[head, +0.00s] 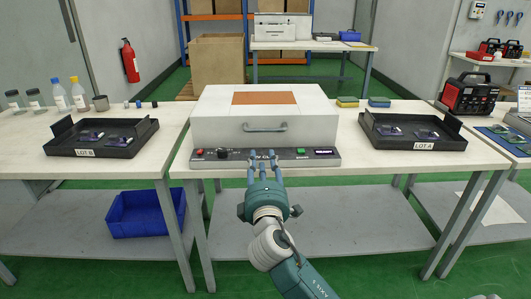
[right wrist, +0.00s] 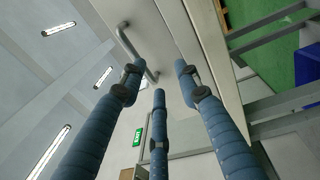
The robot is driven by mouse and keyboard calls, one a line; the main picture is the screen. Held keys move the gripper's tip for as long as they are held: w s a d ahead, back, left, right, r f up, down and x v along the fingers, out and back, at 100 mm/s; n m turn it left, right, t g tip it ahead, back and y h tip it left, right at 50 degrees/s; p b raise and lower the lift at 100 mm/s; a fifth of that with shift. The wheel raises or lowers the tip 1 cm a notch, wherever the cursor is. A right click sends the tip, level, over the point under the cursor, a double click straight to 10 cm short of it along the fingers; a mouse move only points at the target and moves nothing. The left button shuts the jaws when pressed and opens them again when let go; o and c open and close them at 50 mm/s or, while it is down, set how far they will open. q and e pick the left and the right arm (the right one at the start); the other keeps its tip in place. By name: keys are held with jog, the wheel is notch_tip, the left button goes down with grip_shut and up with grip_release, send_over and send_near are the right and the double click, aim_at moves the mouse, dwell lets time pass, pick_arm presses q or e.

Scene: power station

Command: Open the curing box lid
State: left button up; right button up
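The curing box (head: 222,132) is a white box on the middle table, with an orange-brown panel on top. Its lid looks shut. A grey bar handle (head: 264,127) is on the lid's front; it also shows in the right wrist view (right wrist: 126,42), beyond my fingertips. My right gripper (head: 264,160) is in front of the control panel strip (head: 312,155), below the handle, and hides part of the strip. Its three blue fingers (right wrist: 158,85) are spread, with nothing held between them. My left gripper is not in view.
Black trays labelled LOT B (head: 110,152) and LOT A (head: 440,146) lie left and right of the box. A blue bin (head: 145,215) is on the lower shelf. A cardboard box (head: 216,62) stands behind.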

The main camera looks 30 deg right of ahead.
aim_at(266, 130)
jog(key=shift+t+h, duration=0.4)
jog(key=shift+h, duration=0.3)
jog(key=w+d+r, duration=0.1)
jog(key=w, duration=0.1)
jog(key=w+d+r, duration=0.2)
jog(key=w+d+r+b, duration=0.1)
jog(key=w+d, duration=0.1)
jog(key=shift+w+d+r, duration=0.2)
jog(key=shift+w+r, duration=0.1)
jog(key=shift+r, duration=0.1)
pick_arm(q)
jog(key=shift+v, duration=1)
pick_arm(e)
jog(key=shift+w+d+r, duration=0.1)
jog(key=shift+w+d, duration=0.25)
jog(key=shift+w, duration=0.25)
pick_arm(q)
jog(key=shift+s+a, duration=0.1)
pick_arm(e)
grip_shut()
